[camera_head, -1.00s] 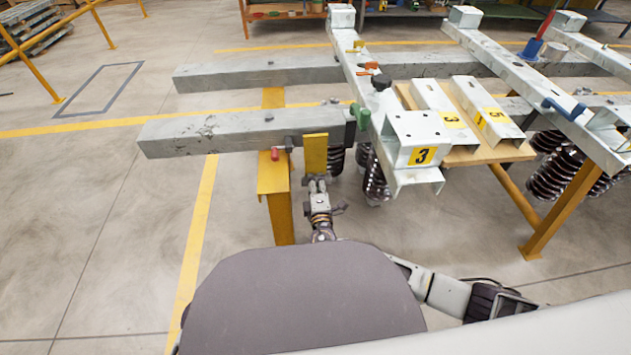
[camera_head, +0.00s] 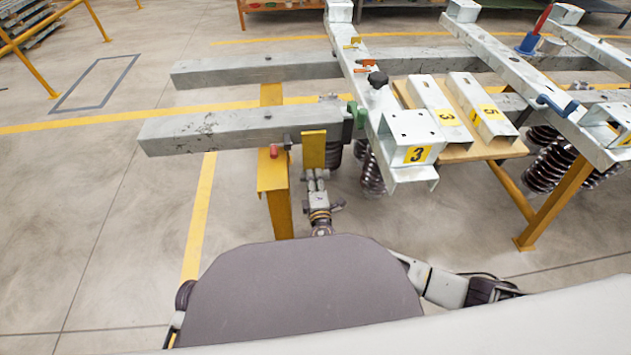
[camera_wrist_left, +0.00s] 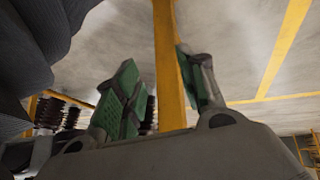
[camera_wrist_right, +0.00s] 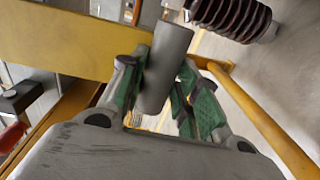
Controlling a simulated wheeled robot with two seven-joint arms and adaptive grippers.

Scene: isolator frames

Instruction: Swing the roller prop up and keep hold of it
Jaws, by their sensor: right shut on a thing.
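A grey cylinder (camera_wrist_right: 166,65), seemingly the roller prop's roller, stands tilted between the green-padded fingers of my right gripper (camera_wrist_right: 158,90), which is shut on it. I cannot tell whether this plate belongs to the prop. The prop's hinge is not clear in any view. My left gripper (camera_wrist_left: 158,88) shows only in its wrist view, its fingers wide apart and empty, with a yellow post behind them.
Grey beams (camera_head: 225,130) on a yellow stand (camera_head: 277,205) lie ahead. Crossing rails, one with a "3" end block (camera_head: 407,152), and a wooden board with numbered channels (camera_head: 488,148) stand right. The floor at left is clear.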

